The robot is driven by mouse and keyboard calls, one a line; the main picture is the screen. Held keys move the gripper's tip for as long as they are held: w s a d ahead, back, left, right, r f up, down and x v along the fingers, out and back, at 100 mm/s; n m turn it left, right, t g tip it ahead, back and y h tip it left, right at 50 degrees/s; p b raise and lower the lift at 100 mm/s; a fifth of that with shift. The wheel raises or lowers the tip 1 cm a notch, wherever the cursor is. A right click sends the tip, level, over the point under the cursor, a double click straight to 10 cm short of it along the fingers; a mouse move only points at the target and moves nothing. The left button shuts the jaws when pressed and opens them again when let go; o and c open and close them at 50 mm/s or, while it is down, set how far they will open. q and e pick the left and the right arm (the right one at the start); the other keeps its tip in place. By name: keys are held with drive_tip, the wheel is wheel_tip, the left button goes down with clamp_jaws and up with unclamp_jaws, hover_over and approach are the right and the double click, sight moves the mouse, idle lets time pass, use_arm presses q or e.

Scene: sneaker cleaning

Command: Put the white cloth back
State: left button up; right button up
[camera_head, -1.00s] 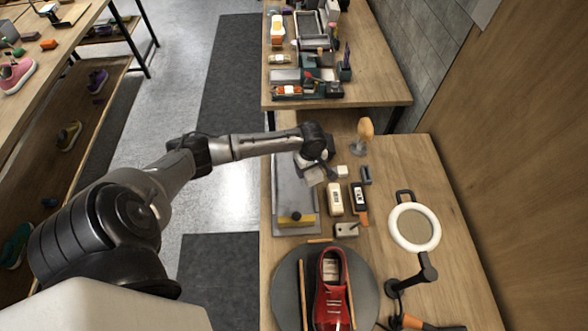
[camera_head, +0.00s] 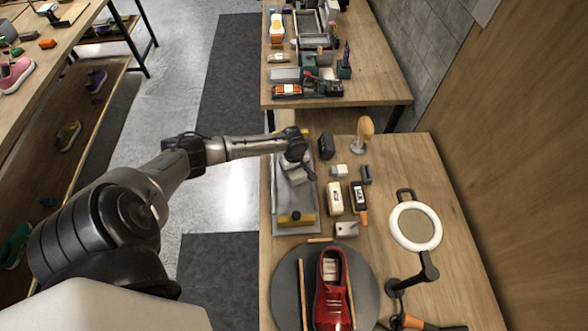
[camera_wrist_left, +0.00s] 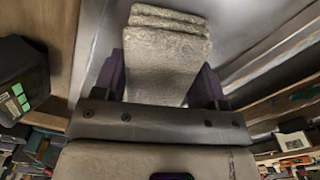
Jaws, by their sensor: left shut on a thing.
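The folded white cloth (camera_wrist_left: 165,62) is between the fingers of my left gripper (camera_wrist_left: 165,90) in the left wrist view. It looks pale and layered, with its folded edge at the far end. In the head view my left gripper (camera_head: 296,170) is over the shallow grey tray (camera_head: 283,207), with the cloth (camera_head: 297,178) partly hidden by the hand. I cannot tell whether the cloth touches the tray. My right gripper is not in view.
A yellow-and-dark brush (camera_head: 296,219) lies at the tray's near end. Right of the tray are a dark box (camera_head: 326,146), a small white block (camera_head: 339,170) and a cream bottle (camera_head: 335,198). A red sneaker (camera_head: 331,300) stands on a round grey turntable (camera_head: 284,290).

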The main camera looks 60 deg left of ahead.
use_arm(q)
drive_tip(key=shift+f, duration=0.1)
drive_tip(key=o, duration=0.9)
drive_tip(key=shift+c, duration=0.2)
wheel_tip(320, 180, up, 12)
drive_tip(key=p, duration=0.1)
idle(0.3)
